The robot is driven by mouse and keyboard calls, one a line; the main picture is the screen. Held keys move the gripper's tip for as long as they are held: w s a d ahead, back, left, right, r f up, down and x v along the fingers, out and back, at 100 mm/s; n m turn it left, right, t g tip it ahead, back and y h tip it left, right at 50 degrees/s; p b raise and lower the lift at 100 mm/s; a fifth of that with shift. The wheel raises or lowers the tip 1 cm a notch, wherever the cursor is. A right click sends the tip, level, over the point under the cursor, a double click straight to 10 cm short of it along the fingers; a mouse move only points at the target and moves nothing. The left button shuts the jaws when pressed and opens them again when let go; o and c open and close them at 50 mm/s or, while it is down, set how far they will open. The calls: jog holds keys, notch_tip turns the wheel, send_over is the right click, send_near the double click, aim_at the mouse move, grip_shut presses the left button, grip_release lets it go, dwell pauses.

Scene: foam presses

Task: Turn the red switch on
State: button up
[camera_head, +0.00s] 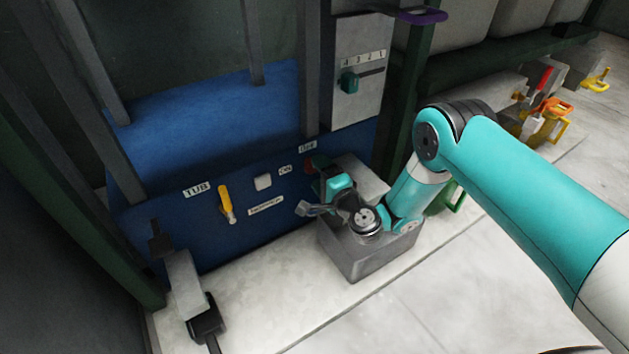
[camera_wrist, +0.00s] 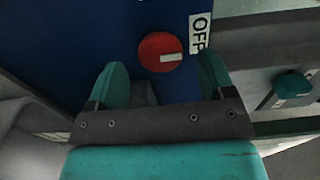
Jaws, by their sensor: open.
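The red switch (camera_wrist: 160,53) is a round red knob with a pale bar mark, set on the blue panel (camera_wrist: 100,28). The bar points right, towards the white OFF label (camera_wrist: 200,33) beside it. In the head view only a small red part of the switch (camera_head: 310,164) shows; my arm hides most of it. My gripper (camera_wrist: 160,80) is open and empty in the wrist view. Its two teal fingers stand left and right of the switch, lower in the picture; I cannot tell whether they touch it. In the head view my gripper (camera_head: 312,209) is by the panel.
A yellow lever (camera_head: 226,203), a white button (camera_head: 263,182) and a TUB label (camera_head: 196,188) are on the panel left of my gripper. A green slider (camera_head: 348,82) is on the grey box above. A grey block (camera_head: 360,258) stands on the floor below my wrist.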

jog(key=shift+w+a, duration=0.8)
jog(key=shift+w, duration=0.35)
jog(key=shift+c, duration=0.3)
jog(key=c, duration=0.8)
jog(key=shift+c, duration=0.2)
